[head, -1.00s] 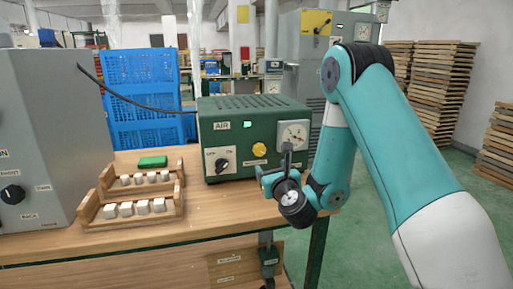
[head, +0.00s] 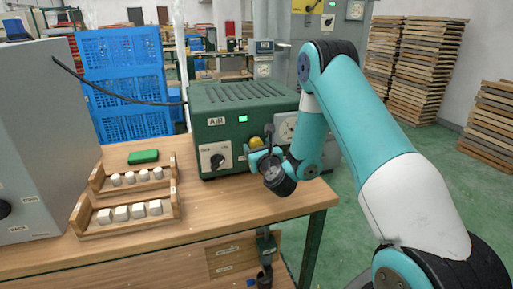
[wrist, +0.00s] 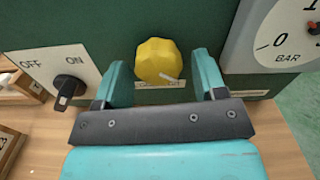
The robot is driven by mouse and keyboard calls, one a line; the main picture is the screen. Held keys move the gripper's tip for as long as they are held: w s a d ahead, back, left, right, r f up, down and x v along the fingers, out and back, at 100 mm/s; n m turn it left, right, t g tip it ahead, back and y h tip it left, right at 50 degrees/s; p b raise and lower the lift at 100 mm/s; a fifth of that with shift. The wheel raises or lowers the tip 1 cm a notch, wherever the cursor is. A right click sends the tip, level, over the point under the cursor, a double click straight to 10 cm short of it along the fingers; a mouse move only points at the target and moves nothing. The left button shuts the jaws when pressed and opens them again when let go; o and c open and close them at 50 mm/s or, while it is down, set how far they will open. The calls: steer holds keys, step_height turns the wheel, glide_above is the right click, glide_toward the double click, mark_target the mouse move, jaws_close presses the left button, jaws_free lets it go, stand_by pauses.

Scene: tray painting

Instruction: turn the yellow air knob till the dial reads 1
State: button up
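The yellow air knob (head: 255,142) is on the front of the green AIR box (head: 200,130). In the wrist view the yellow knob (wrist: 158,60) sits between and just beyond my gripper's two teal fingers (wrist: 163,80). My gripper (head: 263,150) is open, with a gap on each side of the knob.
A black OFF/ON switch (wrist: 68,88) is left of the knob. Wooden racks of white blocks (head: 125,225) and a green block (head: 143,157) lie left on the table (head: 225,215). A grey cabinet (head: 40,140) stands at far left. The table in front of the box is clear.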

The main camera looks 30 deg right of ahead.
steer(key=c, duration=0.8)
steer(key=shift+o, duration=0.2)
